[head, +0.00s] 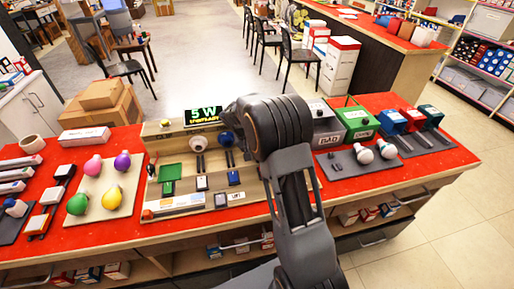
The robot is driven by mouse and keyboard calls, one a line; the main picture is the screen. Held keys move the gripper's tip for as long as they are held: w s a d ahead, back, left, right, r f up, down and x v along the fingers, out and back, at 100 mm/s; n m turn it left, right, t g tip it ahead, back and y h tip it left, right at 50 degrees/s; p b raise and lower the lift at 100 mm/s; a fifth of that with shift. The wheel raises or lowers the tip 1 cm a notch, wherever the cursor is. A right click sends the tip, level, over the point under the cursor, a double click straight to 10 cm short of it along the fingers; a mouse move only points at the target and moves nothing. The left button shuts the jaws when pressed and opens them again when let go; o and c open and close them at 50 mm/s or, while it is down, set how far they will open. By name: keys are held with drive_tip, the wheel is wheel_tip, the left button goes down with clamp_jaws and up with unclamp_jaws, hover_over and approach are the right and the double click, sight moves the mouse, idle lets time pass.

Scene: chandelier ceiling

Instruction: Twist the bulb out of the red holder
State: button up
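Two white bulbs, one (363,154) and another (387,149), lie on a grey mat in front of the green box. My arm rises across the middle of the view and bends left over the test board. The dark end of my arm (236,111) is near the lit "5 W" display, left of the red holder and well apart from it. My gripper's fingers are hidden or too dark to make out.
The test board (152,191) carries bulbs and switches. A grey box marked "BAD" (327,142) and a green box (357,121) stand right of my arm. Bare red counter (445,165) shows at the front right.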

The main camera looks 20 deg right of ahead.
drive_tip(key=shift+s+a+b, duration=0.2)
drive_tip(key=shift+s+b, duration=0.05)
drive_tip(key=shift+s, duration=0.5)
drive_tip(key=shift+s+a+b, duration=0.15)
drive_tip(key=shift+s+b, duration=0.05)
drive_tip(key=shift+s, duration=0.5)
wheel_tip(320, 180, up, 8)
drive_tip(key=p, duration=0.5)
drive_tip(key=shift+p, duration=0.3)
